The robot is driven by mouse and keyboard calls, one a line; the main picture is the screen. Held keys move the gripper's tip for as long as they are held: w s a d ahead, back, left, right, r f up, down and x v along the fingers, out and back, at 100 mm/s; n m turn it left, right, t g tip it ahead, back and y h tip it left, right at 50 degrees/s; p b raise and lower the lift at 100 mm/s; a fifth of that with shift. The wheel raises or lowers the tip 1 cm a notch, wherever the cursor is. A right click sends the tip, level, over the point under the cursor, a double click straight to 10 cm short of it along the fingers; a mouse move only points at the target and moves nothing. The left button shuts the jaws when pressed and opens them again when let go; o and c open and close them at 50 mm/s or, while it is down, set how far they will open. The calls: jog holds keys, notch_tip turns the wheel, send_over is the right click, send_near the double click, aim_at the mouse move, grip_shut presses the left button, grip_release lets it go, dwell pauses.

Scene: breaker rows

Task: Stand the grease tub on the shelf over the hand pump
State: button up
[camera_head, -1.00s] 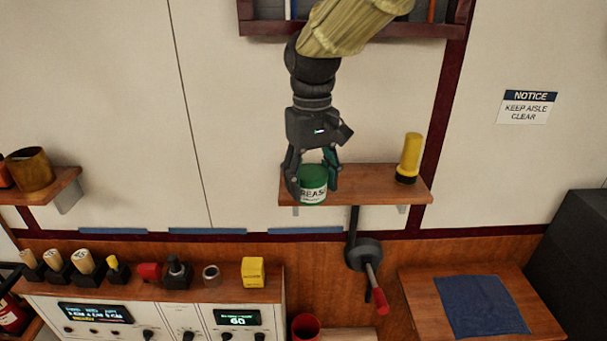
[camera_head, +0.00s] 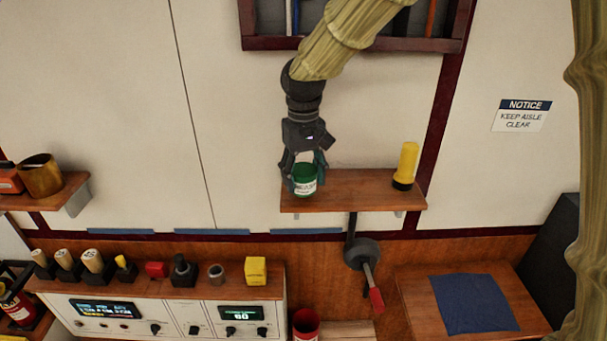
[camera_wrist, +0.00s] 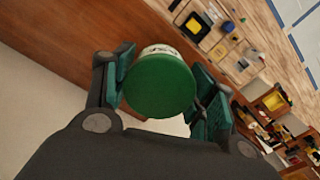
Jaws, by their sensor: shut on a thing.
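The grease tub (camera_head: 305,181) is a small green tub with a white label. My gripper (camera_head: 304,175) is shut on it, with a finger on each side, at the left end of a wooden wall shelf (camera_head: 350,192). The tub is upright; I cannot tell whether its base touches the shelf. The wrist view shows the green lid (camera_wrist: 160,86) between the fingers. The hand pump (camera_head: 362,254), dark and round with a red-gripped lever, is on the wall below the shelf.
A yellow and black torch (camera_head: 405,166) stands at the shelf's right end. The shelf between tub and torch is clear. Below left is a panel cabinet topped with several items, including a yellow box (camera_head: 256,270). A blue cloth (camera_head: 474,303) lies on a bench at right.

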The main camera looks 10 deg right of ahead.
aim_at(304, 169)
jog(key=shift+w+f, duration=0.2)
jog(key=shift+f, duration=0.6)
jog(key=shift+s, duration=0.15)
jog(key=shift+f, duration=0.1)
jog(key=o, duration=1.2)
notch_tip(304, 169, up, 12)
jog(key=b, duration=0.5)
jog(key=shift+r, duration=0.2)
